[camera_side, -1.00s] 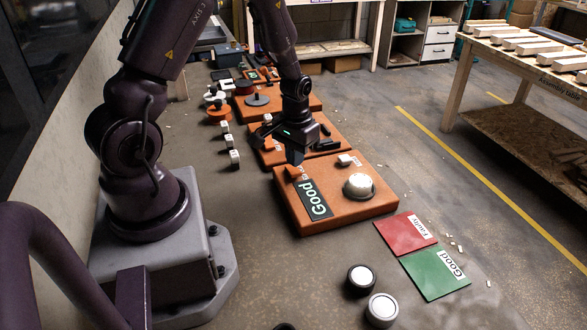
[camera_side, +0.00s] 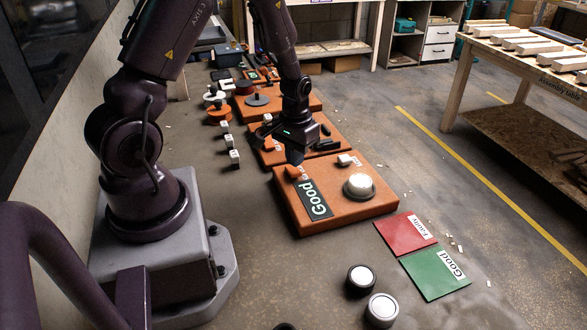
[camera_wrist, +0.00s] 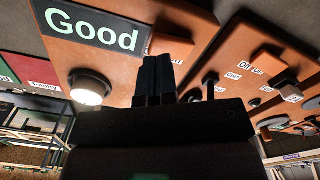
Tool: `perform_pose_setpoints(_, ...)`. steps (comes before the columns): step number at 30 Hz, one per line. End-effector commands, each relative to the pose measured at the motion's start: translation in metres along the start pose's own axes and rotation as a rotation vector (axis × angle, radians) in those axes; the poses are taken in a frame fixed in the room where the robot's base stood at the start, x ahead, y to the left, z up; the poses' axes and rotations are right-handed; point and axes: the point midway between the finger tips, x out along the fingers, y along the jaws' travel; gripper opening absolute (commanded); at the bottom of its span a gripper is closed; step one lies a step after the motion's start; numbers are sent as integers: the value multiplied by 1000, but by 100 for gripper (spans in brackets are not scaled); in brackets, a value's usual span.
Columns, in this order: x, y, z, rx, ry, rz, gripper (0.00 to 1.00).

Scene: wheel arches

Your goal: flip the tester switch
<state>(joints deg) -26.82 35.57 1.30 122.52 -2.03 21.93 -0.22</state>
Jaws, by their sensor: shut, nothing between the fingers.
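The orange tester board (camera_side: 338,219) carries a dark sign reading "Good" (camera_side: 314,199) and a round lit puck or lamp (camera_side: 358,185). Both also show in the wrist view, the sign (camera_wrist: 95,30) at the upper left and the bright disc (camera_wrist: 89,88) below it. A raised orange piece that looks like the switch (camera_side: 291,172) sits by the board's far left corner. In the wrist view it (camera_wrist: 170,38) is partly behind my fingertips. My gripper (camera_side: 295,158) is shut and empty, pointing down right at this piece. I cannot tell whether they touch.
A small white block (camera_side: 345,160) is at the board's far edge. Red "Faulty" (camera_side: 407,232) and green "Good" (camera_side: 436,272) mats lie to the right. Two round pucks (camera_side: 361,279) stand in front. More orange boards (camera_side: 325,147) continue behind my gripper, one labelled "Off On" (camera_wrist: 252,68).

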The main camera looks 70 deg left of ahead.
Motion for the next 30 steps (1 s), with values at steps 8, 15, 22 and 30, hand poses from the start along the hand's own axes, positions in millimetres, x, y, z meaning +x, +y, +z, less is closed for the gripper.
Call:
perform_pose_setpoints(8,0,0,0,0,0,0,0)
perform_pose_setpoints(15,3,0,0,0,0,0,0)
perform_pose_setpoints(22,6,0,0,0,0,0,0)
perform_pose_setpoints(30,11,0,0,0,-1,0,0)
